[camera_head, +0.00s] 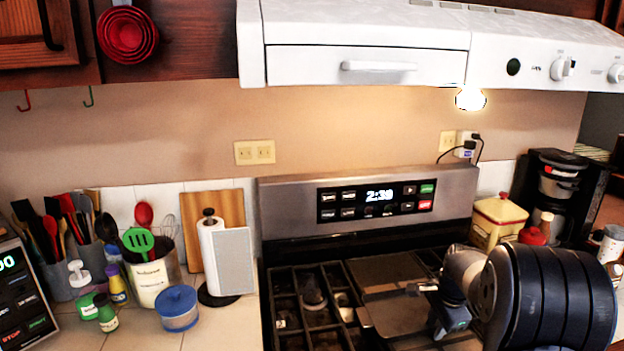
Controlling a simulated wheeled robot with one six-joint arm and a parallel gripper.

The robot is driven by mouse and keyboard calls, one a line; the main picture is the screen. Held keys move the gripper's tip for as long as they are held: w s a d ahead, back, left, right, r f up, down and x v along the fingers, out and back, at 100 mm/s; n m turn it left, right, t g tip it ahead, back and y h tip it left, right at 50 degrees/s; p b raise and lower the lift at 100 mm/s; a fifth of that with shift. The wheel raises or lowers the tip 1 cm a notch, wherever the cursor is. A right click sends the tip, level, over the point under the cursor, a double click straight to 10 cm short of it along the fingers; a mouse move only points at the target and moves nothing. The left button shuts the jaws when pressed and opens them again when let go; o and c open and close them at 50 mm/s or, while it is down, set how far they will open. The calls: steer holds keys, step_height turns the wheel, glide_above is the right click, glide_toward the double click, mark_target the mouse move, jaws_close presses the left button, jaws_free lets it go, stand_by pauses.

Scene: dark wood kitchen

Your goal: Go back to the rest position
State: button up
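My gripper (440,312) shows at the lower right, at the end of my arm, in front of the stove. My thick dark arm link hides part of it. I cannot make out its two fingertips clearly, so I cannot tell whether it is open or shut. The stove (368,188) has a lit clock panel. A dark flat plate (385,268) lies on its middle, close behind and left of my gripper in the picture. I cannot tell whether they touch.
A white range hood (365,65) hangs above the stove. The left counter holds a utensil crock (153,275), a paper towel roll (212,250) and a blue-lidded jar (178,308). To the right stand a yellow canister (498,220) and a coffee maker (555,190).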

steer(key=shift+w+r, duration=0.1)
steer(key=shift+r, duration=1.05)
steer(key=shift+f, duration=0.15)
